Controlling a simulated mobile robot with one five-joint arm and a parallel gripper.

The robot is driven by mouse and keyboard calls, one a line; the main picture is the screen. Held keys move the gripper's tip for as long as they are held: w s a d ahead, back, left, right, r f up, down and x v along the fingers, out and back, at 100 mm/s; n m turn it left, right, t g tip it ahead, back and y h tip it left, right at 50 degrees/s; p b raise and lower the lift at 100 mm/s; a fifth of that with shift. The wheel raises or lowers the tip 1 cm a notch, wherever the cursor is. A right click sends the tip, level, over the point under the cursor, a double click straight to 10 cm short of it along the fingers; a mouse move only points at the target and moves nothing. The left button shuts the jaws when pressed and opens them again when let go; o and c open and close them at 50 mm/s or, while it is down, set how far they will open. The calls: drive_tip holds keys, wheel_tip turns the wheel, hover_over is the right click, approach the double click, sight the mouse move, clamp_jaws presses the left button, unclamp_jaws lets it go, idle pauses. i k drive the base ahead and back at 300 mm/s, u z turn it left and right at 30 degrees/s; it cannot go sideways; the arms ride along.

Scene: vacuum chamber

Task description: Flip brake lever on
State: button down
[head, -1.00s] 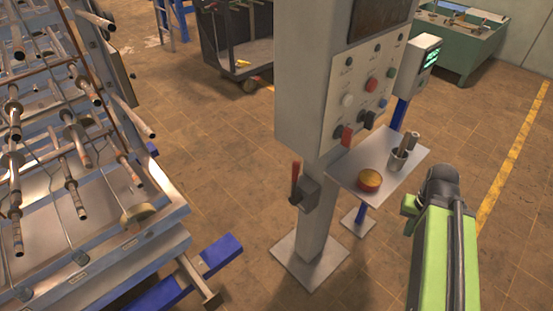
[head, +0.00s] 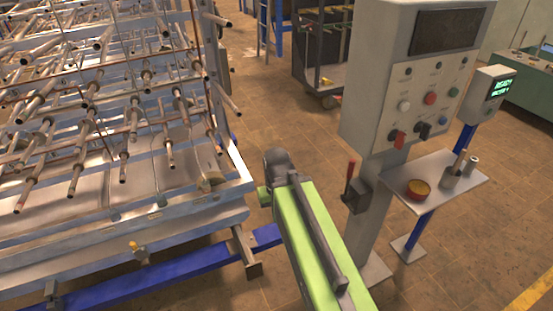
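A lever with a red handle (head: 350,180) stands upright on a small dark box (head: 356,197) on the left side of the control post. No readable label marks it as the brake lever. The control panel (head: 430,100) above has several buttons and red and black switches. My green arm (head: 312,240) reaches up from the bottom, left of the post, and its dark joint (head: 278,165) is apart from the lever. My gripper's fingers do not show.
A rack of metal rods (head: 110,110) on a steel frame fills the left, with a blue floor beam (head: 150,285) in front. A small shelf (head: 455,190) with a red-yellow tin and cups stands right of the post. Brown floor lies open behind.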

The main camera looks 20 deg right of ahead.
sight(347, 196)
drive_tip(key=u, duration=1.25)
drive_tip(key=i, duration=1)
